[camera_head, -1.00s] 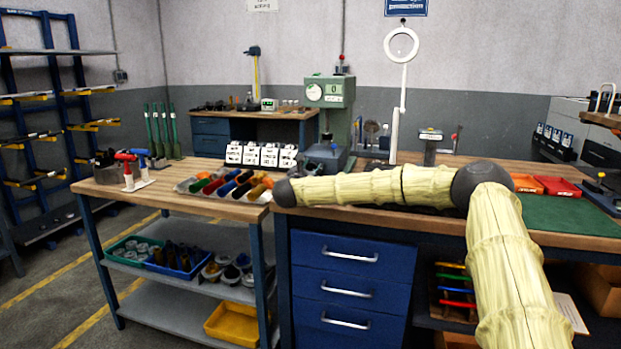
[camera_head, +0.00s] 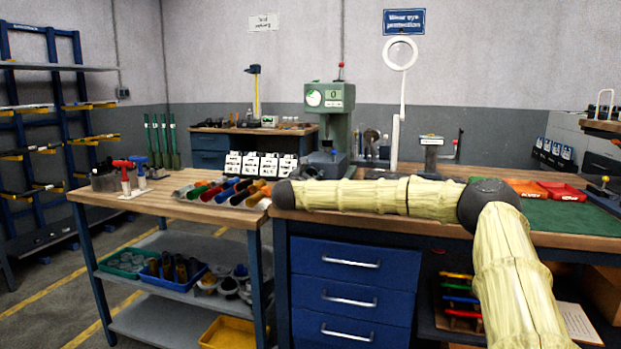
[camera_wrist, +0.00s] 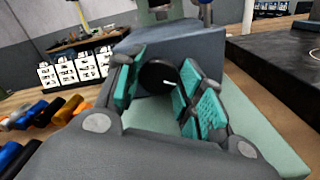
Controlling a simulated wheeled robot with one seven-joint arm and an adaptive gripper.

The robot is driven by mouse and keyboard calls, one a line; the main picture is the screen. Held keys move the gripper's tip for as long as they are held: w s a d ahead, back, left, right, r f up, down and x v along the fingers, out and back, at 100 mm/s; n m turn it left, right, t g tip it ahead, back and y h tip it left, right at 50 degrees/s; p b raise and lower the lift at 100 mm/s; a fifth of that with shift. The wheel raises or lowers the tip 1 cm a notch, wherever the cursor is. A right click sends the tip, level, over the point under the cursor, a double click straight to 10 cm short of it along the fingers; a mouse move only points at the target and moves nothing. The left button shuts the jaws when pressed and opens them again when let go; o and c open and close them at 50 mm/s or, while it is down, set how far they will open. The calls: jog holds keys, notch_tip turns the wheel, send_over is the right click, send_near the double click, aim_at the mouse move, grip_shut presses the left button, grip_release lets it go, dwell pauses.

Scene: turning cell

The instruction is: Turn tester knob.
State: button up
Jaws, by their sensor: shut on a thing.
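The tester, a green bench machine with a round dial and a small display, stands at the bench's back edge in the head view (camera_head: 330,97). In the wrist view, its round black knob (camera_wrist: 157,73) with a white mark sits on the face of a grey-blue block (camera_wrist: 205,50). My gripper (camera_wrist: 160,85) has its teal-padded fingers on either side of the knob and is shut on it. The right finger covers part of the knob's right side. In the head view, my arm and wrist hide most of the gripper.
A ring lamp (camera_head: 400,52) rises to the tester's right. Red trays (camera_head: 562,191) and a green mat (camera_head: 560,215) are further right.

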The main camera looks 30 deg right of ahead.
jog(key=o, duration=1)
jog(key=shift+d, duration=0.1)
jog(key=shift+s, duration=0.1)
jog(key=v, duration=1.2)
